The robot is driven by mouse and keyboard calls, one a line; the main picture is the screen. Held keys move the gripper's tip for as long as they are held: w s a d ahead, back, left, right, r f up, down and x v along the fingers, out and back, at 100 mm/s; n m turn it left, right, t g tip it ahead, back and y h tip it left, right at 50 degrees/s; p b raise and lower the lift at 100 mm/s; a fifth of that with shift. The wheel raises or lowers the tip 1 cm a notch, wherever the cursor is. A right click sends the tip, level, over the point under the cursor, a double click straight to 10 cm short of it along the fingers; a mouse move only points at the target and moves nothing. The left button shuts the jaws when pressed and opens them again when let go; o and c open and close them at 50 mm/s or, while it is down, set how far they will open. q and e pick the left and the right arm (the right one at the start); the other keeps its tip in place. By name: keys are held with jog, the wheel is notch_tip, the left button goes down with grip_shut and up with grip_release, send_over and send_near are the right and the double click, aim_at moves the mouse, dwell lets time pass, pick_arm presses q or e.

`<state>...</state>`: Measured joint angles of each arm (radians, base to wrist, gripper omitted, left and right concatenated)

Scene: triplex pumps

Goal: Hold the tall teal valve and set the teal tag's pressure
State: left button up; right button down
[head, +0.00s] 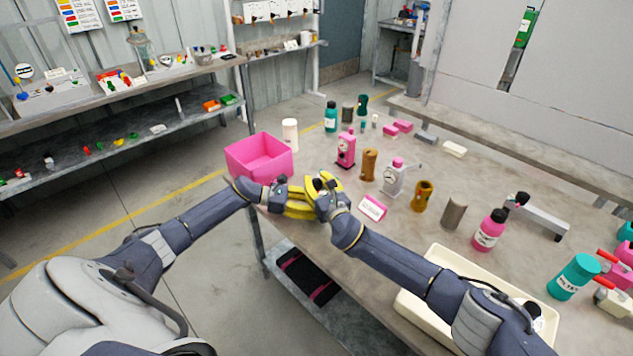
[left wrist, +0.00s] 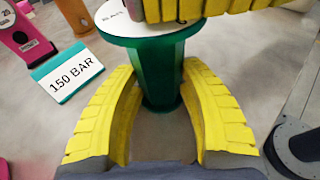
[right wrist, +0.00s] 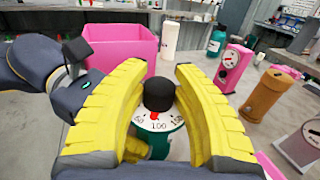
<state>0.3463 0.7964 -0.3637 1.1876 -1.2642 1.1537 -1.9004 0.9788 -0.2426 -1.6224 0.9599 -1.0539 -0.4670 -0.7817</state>
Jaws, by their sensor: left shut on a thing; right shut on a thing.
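The tall teal valve shows in the left wrist view as a dark teal post (left wrist: 160,75) under a round white-topped dial. My left gripper (head: 297,207) is shut on the post below the dial. My right gripper (head: 322,186) is shut on the black knob (right wrist: 159,93) on top of the valve. In the right wrist view the dial (right wrist: 160,125) reads 50, 100 and 150, and its red pointer lies near 100. In the head view my grippers hide most of the valve.
A pink open bin (head: 260,158) stands just behind my grippers, with a white cylinder (head: 290,135) beyond it. A pink gauge valve (head: 346,148), brown cylinder (head: 369,165), grey gauge valve (head: 393,178) and pink-edged tag (head: 372,207) stand to the right. A cream tray (head: 412,308) lies under my right arm.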

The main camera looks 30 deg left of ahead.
jog(key=shift+n+g, duration=0.5)
jog(key=shift+g, duration=0.1)
jog(key=c, duration=1)
grip_release()
jog(key=shift+f, duration=0.1)
jog(key=shift+f+v, duration=0.2)
jog(key=shift+v, duration=5.8)
jog(key=shift+w, duration=0.1)
